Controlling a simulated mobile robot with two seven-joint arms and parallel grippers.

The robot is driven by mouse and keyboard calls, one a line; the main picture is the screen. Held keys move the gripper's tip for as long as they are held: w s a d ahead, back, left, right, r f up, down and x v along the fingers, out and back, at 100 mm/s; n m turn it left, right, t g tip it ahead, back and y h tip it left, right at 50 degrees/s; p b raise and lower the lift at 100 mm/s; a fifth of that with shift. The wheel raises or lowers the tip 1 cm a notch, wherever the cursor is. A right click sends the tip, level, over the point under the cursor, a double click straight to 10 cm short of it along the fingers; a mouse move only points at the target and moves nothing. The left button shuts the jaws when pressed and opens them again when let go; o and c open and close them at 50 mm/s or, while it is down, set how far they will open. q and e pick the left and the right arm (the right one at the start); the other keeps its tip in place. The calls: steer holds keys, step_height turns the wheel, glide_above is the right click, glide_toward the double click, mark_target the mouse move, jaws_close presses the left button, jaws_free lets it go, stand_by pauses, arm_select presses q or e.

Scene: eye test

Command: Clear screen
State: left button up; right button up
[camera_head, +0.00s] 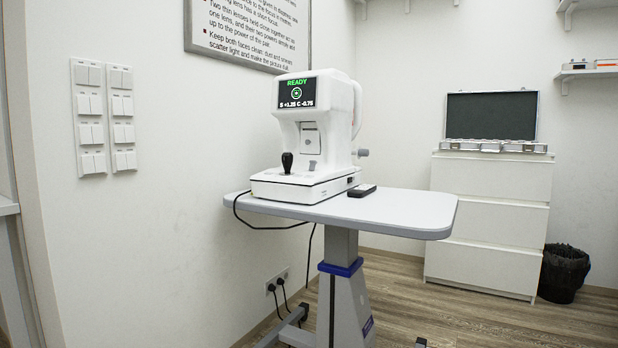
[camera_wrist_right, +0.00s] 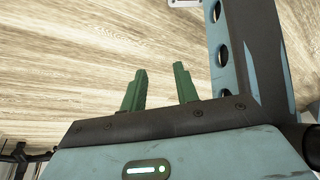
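A white eye-test machine (camera_head: 318,140) stands on a grey adjustable table (camera_head: 410,212) in the head view. Its small dark screen (camera_head: 297,93) is lit and shows green "READY", a green ring symbol and white text that seems to read "S +1.25 C -0.75". A black joystick (camera_head: 287,163) stands upright on the machine's white base. A grey knob (camera_head: 363,153) sticks out at its right side. My right gripper (camera_wrist_right: 160,88) shows only in the right wrist view. Its two green fingers are apart with nothing between them, over wood floor. My left gripper is not in view.
A small black object (camera_head: 362,191) lies on the table beside the machine. A black cable (camera_head: 262,227) hangs off the table's left edge. Behind stand a white drawer unit (camera_head: 487,222) with an open dark-lidded case (camera_head: 491,116) and a black bin (camera_head: 563,273). The table's right part is clear.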

steer(key=shift+w+r, duration=0.1)
steer(key=shift+w, duration=0.55)
jaws_close()
steer(key=shift+s, duration=0.2)
steer(key=shift+s, duration=0.45)
steer(key=shift+w, duration=0.1)
steer(key=shift+w, duration=0.55)
